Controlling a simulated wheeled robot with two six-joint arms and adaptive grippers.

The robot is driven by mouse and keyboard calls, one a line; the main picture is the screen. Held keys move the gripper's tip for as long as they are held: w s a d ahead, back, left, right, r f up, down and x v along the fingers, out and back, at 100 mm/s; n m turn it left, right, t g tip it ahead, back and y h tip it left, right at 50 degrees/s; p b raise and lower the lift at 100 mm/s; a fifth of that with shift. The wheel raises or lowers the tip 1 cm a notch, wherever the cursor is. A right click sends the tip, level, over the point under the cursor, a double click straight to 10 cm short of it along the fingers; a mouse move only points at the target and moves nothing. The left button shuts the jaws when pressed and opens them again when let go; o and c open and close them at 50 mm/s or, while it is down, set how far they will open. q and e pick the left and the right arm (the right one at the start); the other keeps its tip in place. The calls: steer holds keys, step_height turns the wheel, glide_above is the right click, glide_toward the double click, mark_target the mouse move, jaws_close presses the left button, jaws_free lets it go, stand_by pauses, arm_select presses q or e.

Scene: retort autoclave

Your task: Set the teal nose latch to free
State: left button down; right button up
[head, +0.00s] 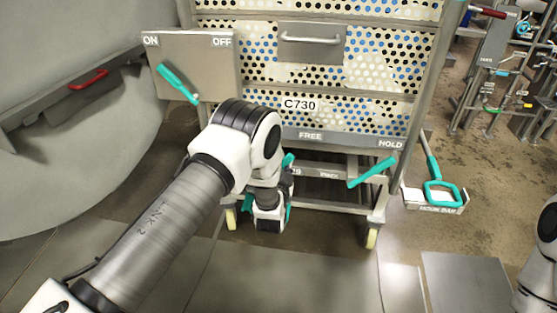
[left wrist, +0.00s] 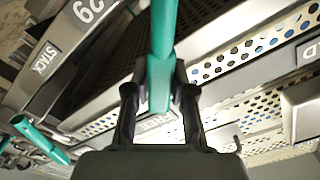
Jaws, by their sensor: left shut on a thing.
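A plate on the cart reads FREE (head: 311,136) at left and HOLD (head: 390,144) at right. My left gripper (head: 268,215) is low at the cart front, below the FREE end and mostly hidden by its own wrist. In the left wrist view my left gripper (left wrist: 159,100) is shut on a teal bar (left wrist: 163,40), with a finger on each side. Only a teal bit of it (head: 288,160) seems to show in the head view. Another teal lever (head: 372,171) slants under HOLD, apart from the gripper. I cannot tell for certain which is the nose latch. My right gripper is out of view.
An ON/OFF panel (head: 215,55) with a teal lever (head: 178,83) stands at upper left. A plate with a teal-handled bar (head: 440,190) lies right of the cart. A lower rail carries small labels, including STACK (left wrist: 45,60). The floor in front of the cart looks clear.

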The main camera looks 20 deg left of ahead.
arm_select(q)
steer(key=shift+d+f+m, duration=0.15)
steer(key=shift+f+m, duration=0.05)
steer(key=shift+m, duration=0.1)
steer(key=c, duration=1)
jaws_free()
steer(key=shift+o, duration=0.2)
steer(key=shift+s, duration=0.1)
steer(key=v, duration=1.2)
